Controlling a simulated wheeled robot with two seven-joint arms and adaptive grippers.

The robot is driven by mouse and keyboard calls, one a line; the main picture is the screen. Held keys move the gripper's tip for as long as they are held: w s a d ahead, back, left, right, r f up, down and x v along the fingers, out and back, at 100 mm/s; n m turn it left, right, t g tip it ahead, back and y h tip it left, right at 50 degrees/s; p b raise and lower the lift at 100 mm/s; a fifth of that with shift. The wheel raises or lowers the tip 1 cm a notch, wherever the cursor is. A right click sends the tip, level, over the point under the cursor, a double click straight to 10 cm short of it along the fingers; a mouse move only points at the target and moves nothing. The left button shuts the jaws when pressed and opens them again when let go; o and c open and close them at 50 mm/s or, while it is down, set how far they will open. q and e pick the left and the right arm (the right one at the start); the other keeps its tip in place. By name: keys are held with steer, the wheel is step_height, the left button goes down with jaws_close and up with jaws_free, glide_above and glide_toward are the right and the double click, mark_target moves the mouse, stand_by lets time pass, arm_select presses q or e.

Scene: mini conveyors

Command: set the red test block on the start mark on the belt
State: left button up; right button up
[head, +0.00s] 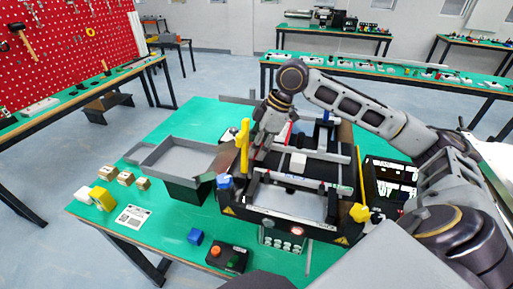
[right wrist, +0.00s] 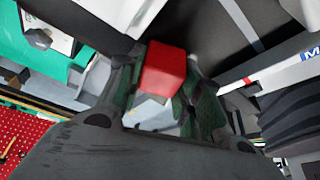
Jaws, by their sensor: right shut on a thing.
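The red test block (right wrist: 165,70) is between the fingers of my right gripper (right wrist: 165,95) in the right wrist view. The gripper is shut on it. In the head view my right gripper (head: 259,148) points down above the left part of the conveyor, and I cannot make out the block there. The dark belt (head: 325,172) runs inside the conveyor frame. In the right wrist view a pale line (right wrist: 243,25) crosses a dark surface; I cannot tell whether it is the start mark. My left gripper is not in view.
A white block (head: 298,161) sits in the conveyor. A yellow post (head: 243,142) stands close beside my right gripper. A grey tray (head: 178,158) is to the left. Small wooden blocks (head: 125,178) lie at far left.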

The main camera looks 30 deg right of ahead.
steer(key=shift+r, duration=0.55)
arm_select(q)
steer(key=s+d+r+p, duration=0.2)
steer(key=p, duration=0.1)
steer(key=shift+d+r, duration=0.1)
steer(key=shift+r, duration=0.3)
arm_select(e)
step_height(320, 180, up, 17)
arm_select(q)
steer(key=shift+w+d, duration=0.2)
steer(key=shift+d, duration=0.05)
arm_select(e)
steer(key=shift+f, duration=0.1)
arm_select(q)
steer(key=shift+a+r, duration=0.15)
arm_select(e)
steer(key=shift+r, duration=0.2)
